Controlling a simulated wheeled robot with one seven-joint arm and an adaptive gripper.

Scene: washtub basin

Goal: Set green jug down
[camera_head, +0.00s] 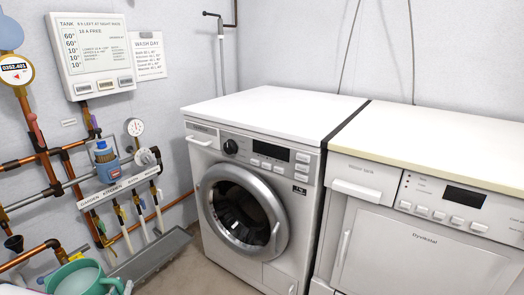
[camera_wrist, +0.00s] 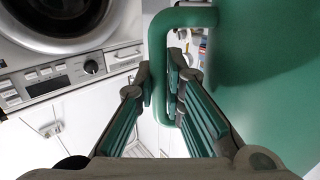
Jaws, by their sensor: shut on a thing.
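The green jug (camera_head: 97,278) shows at the bottom left corner of the head view, cut off by the lower edge. In the wrist view its green wall (camera_wrist: 265,85) fills the right side, with its looped handle (camera_wrist: 182,17) to the left of it. My gripper (camera_wrist: 163,78) is shut on the jug's handle, with its fingers on either side of the grip. The jug's base and what lies under it are hidden in both views.
A washing machine (camera_head: 255,150) stands in the middle, beside a second white appliance (camera_head: 420,225) with a cream top (camera_head: 440,140). Both tops are clear. A grey trough (camera_head: 150,257) lies on the floor below wall pipes and several taps.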

